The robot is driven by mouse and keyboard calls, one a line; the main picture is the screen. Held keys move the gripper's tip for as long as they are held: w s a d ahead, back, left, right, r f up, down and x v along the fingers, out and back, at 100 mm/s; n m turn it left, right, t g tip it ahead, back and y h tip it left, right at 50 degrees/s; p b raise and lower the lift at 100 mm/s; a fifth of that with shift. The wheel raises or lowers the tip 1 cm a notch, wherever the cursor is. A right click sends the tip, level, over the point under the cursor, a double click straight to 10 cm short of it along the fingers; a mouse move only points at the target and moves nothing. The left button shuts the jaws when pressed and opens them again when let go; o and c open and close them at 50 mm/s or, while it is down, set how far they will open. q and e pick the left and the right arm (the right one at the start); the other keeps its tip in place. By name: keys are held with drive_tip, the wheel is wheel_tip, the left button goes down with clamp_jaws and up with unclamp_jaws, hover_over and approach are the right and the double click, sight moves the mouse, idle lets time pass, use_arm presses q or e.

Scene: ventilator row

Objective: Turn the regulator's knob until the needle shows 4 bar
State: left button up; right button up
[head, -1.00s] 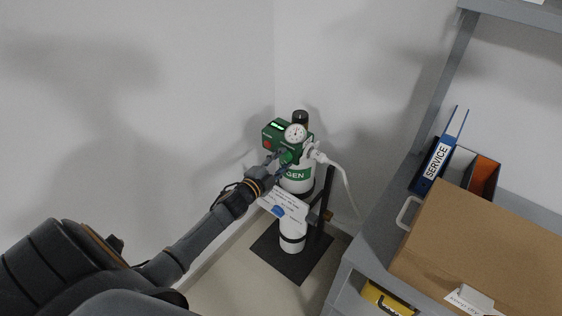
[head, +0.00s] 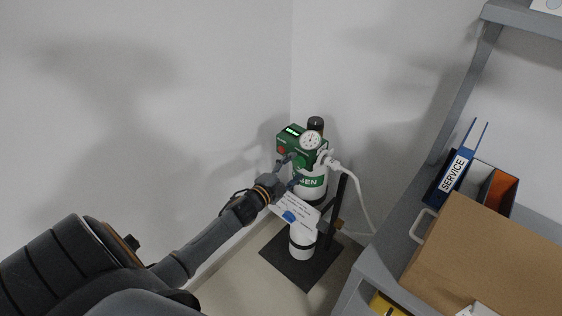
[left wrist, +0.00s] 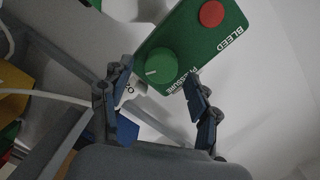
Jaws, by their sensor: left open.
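My left gripper (head: 290,171) is open in front of the regulator. In the left wrist view its fingers (left wrist: 158,76) are spread on either side of the knob, with gaps showing. My right gripper is in neither view.
The cylinder stands in a corner on a dark base plate (head: 284,262), with a black post and a white hose (head: 362,205) on its right. A grey shelf (head: 376,268) at the right bears a cardboard box (head: 490,255) and a blue SERVICE binder (head: 454,172). Walls are close behind.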

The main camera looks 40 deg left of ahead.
use_arm(q)
drive_tip(key=s+r, duration=0.1)
drive_tip(key=s, duration=1)
drive_tip(key=shift+a, duration=0.15)
drive_tip(key=shift+w, duration=0.1)
drive_tip(key=s+d+f+n+g+y, duration=0.1)
drive_tip(key=s+d+f+n+g, duration=0.2)
drive_tip(key=s+f, duration=0.8)
drive_tip(key=s+f+n+g+y, duration=0.15)
drive_tip(key=f+n+g, duration=0.3)
drive_tip(key=f, duration=1.35)
drive_tip(key=s+d+f+n+g, duration=0.1)
drive_tip(key=s+d+f+g, duration=0.1)
drive_tip(key=s+f, duration=0.3)
drive_tip(key=s+d+f+n+g+h, duration=0.1)
drive_tip(key=s+d+f+g, duration=0.2)
drive_tip(key=s, duration=1.1)
drive_tip(key=s+d+f+n+g+h, duration=0.1)
drive_tip(key=s+d+f+g, duration=0.2)
drive_tip(key=s+d+f, duration=0.3)
drive_tip(key=s+f, duration=0.2)
drive_tip(key=s, duration=0.1)
drive_tip(key=shift+s+f, duration=0.2)
drive_tip(key=shift+f, duration=0.1)
drive_tip(key=shift+w+g, duration=0.1)
drive_tip(key=shift+g, duration=0.15)
